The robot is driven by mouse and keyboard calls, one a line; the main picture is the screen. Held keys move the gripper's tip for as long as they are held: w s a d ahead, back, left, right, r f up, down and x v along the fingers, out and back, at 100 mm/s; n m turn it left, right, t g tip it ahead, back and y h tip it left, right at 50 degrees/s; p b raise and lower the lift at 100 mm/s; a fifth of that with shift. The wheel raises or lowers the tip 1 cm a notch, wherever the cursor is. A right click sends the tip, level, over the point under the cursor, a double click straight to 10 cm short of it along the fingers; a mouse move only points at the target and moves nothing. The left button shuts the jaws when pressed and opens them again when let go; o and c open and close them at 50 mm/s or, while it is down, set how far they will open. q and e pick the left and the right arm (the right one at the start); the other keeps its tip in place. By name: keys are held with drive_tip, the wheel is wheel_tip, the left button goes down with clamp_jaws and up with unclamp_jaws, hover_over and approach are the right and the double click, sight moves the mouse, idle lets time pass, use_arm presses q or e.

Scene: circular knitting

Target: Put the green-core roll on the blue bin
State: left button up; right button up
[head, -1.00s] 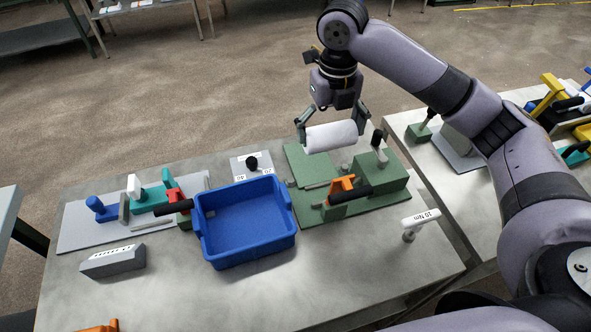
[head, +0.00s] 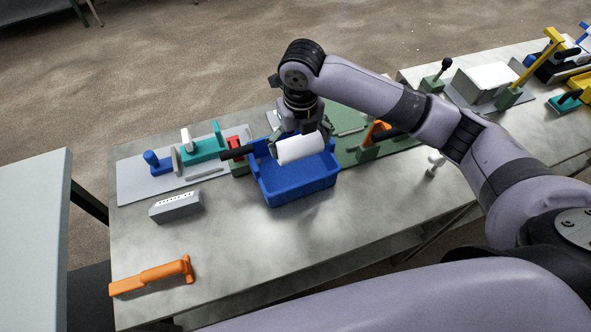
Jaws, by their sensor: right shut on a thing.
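The white roll (head: 300,149) is held by my right gripper (head: 299,143), which is shut on it. The roll lies roughly level, and its core colour is hard to make out. The blue bin (head: 298,190) stands on the metal table, and the roll is over its opening, hiding part of the inside. I cannot tell whether the roll touches the bin. My left gripper is not in view.
A grey plate with blue, teal and red fixtures (head: 203,150) lies left of the bin. A grey block (head: 175,206) and an orange tool (head: 152,277) lie at the left front. A green fixture with an orange handle (head: 376,135) stands right of the bin.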

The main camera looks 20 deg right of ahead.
drive_tip(key=f, duration=0.5)
drive_tip(key=f+p, duration=0.1)
drive_tip(key=f, duration=0.2)
drive_tip(key=shift+a+f, duration=0.2)
drive_tip(key=shift+a, duration=0.05)
wheel_tip(320, 180, down, 4)
drive_tip(key=shift+f+p, duration=0.1)
drive_tip(key=shift+p, duration=0.25)
drive_tip(key=shift+f, duration=0.2)
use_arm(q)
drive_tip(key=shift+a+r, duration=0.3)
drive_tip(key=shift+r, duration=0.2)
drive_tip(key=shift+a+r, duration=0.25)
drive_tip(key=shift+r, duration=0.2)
use_arm(e)
drive_tip(key=shift+f, duration=0.15)
drive_tip(key=o, duration=0.9)
